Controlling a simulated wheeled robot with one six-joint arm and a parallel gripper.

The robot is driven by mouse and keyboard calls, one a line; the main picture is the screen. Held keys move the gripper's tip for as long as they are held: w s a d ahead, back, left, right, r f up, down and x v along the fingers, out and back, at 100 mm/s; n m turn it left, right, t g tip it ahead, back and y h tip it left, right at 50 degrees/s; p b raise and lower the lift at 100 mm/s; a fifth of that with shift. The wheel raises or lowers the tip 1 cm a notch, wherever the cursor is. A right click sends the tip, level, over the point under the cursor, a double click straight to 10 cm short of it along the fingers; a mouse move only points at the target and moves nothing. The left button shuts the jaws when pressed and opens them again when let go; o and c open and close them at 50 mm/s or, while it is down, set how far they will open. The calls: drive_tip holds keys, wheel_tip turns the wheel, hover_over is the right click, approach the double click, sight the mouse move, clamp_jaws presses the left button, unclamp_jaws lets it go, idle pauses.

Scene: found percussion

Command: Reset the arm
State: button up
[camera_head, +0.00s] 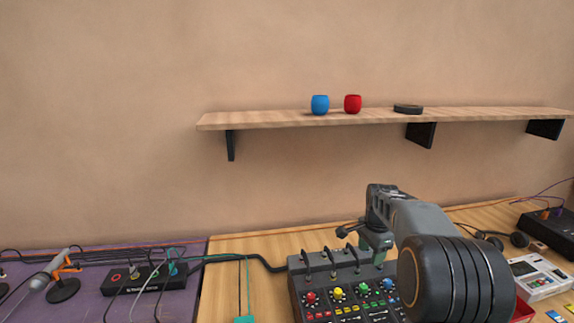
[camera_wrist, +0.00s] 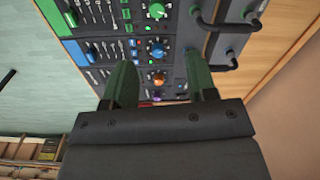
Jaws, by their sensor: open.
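My gripper (camera_wrist: 162,85) is open, with its two green-grey fingers apart and nothing visible between them. In the wrist view the mixer panel (camera_wrist: 175,30) with coloured knobs and black cables lies beyond the fingers. In the head view my arm reaches in from the lower right, over the right part of the dark mixer (camera_head: 318,278). The gripper end points down behind the arm and is partly hidden by it, so its gap to the mixer is hard to tell.
A microphone (camera_head: 58,267) and black box (camera_head: 145,280) are on the purple surface at left. A white device (camera_head: 540,277) sits at right.

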drive_tip(key=s+a+n+t, duration=0.1)
drive_tip(key=s+a+n, duration=0.2)
drive_tip(key=s+n, duration=0.2)
drive_tip(key=s+a+r+n+t, duration=0.1)
drive_tip(key=s+a+n, duration=0.3)
drive_tip(key=s, duration=0.6)
drive_tip(key=s+a+n+t, duration=0.1)
drive_tip(key=s+a+n, duration=0.3)
drive_tip(key=s, duration=0.3)
drive_tip(key=shift+s+r+n+t, duration=0.15)
drive_tip(key=shift+r+n+t, duration=0.2)
drive_tip(key=shift+n, duration=0.55)
drive_tip(key=shift+a, duration=0.1)
